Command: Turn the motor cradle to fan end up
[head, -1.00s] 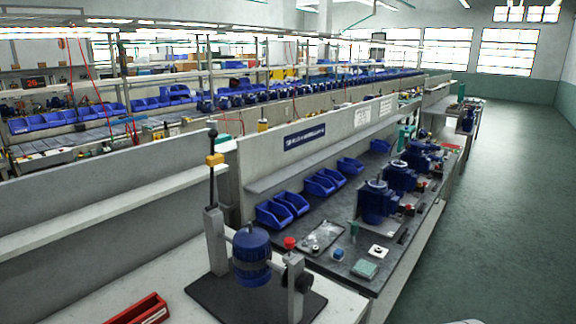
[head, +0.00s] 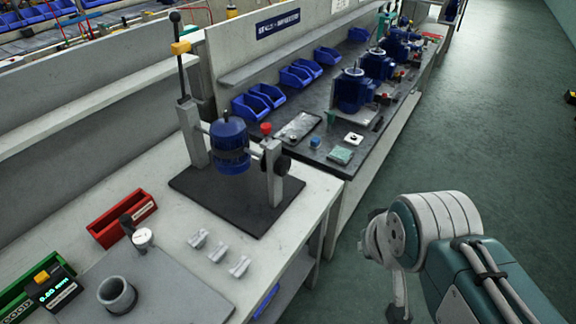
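The motor cradle stands on a dark base plate (head: 245,210) on the near bench in the head view. Its two grey posts (head: 194,135) hold a blue finned motor (head: 231,145) upright between them, with a small shaft-like stub on top. The motor's underside is hidden. A red knob (head: 266,128) and a dark round handwheel (head: 283,163) are at the right post. My arm is at the lower right, apart from the cradle; I cannot make out gripper fingers.
On the near bench are a red tray (head: 122,217), a green tray (head: 35,290), a dial gauge (head: 143,238), a grey ring (head: 117,295) and small grey parts (head: 218,252). Blue bins (head: 265,96) and more motors (head: 355,90) line the far bench.

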